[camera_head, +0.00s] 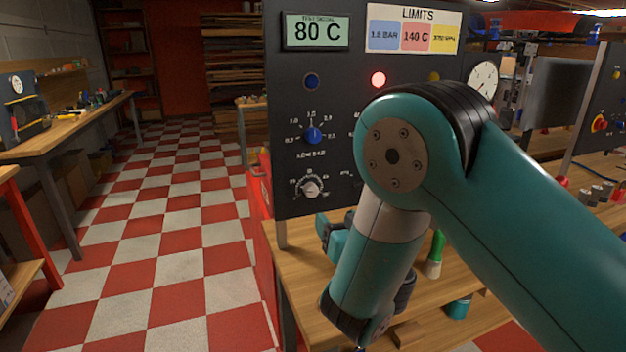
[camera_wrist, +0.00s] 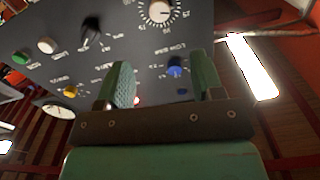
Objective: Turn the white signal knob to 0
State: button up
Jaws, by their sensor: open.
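The white knob (camera_head: 310,188) sits at the lower left of the dark panel, below a blue knob, inside a ring of scale marks. Its pointer is too small to read surely. In the wrist view, turned over, the white knob (camera_wrist: 159,11) is at the top edge, partly cut off, beyond the fingertips. My gripper (camera_wrist: 163,70) is open, with its two green fingers apart and nothing between them touching. In the head view, my gripper (camera_head: 328,232) is partly hidden by my arm, just below the panel's lower edge, low and right of the white knob.
The blue knob (camera_head: 312,135) is above the white one. A red lamp (camera_head: 378,79) is lit; the display (camera_head: 317,31) reads 80 C. In the wrist view, a black knob (camera_wrist: 91,38) and a white button (camera_wrist: 47,45) are nearby. A green-handled brush (camera_head: 435,255) stands on the bench.

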aim_at(313, 192)
jog(key=p+x, duration=1.1)
jog(key=x, duration=0.1)
jog(key=shift+w+r+p, duration=0.1)
jog(key=shift+w+p, duration=0.1)
jog(key=shift+p, duration=0.1)
jog(key=shift+w+a, duration=0.2)
jog(key=shift+w, duration=0.45)
jog(key=shift+c, duration=0.2)
jog(key=c, duration=0.9)
